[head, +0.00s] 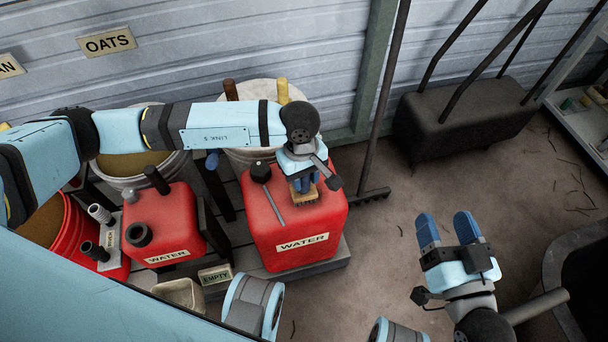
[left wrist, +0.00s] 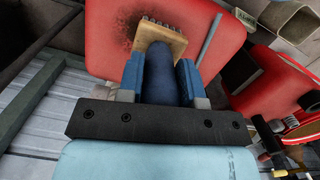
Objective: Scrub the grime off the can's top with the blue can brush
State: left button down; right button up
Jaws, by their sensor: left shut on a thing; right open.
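The red water can (head: 292,240) stands on a dark low platform, with a WATER label on its front and a black cap on top. In the left wrist view a dark grime patch shows on the can's top (left wrist: 102,40), around and beside the brush head. My left gripper (head: 304,186) is shut on the can brush, whose blue handle (left wrist: 163,75) sits between the fingers. The brush's wooden head (head: 305,198) is at the can's top, bristles towards it; whether they touch is hard to tell. My right gripper (head: 450,229) is open and empty over the floor at right.
A second red WATER can (head: 165,230) stands to the left, with an EMPTY tag (head: 215,275) near it. Buckets (head: 135,166) stand behind along the wall. A dark stand with handles (head: 460,120) is at back right. The floor between is mostly clear.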

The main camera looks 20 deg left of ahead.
pick_arm(q)
jog(key=shift+f, duration=0.15)
jog(key=shift+d, duration=0.1)
jog(key=shift+w+d+b, duration=0.3)
jog(key=shift+d, duration=0.05)
jog(key=shift+w+d+b, duration=0.3)
jog(key=shift+w+d, duration=0.15)
jog(key=shift+d, duration=0.25)
jog(key=shift+w+d+b, duration=0.3)
jog(key=shift+w+d, duration=0.15)
jog(key=shift+d, duration=0.2)
jog(key=shift+a, duration=0.15)
jog(key=shift+s+a, duration=0.6)
jog(key=shift+a, duration=0.25)
jog(key=shift+s+a, duration=0.6)
jog(key=shift+a, duration=0.2)
jog(key=shift+d, duration=0.1)
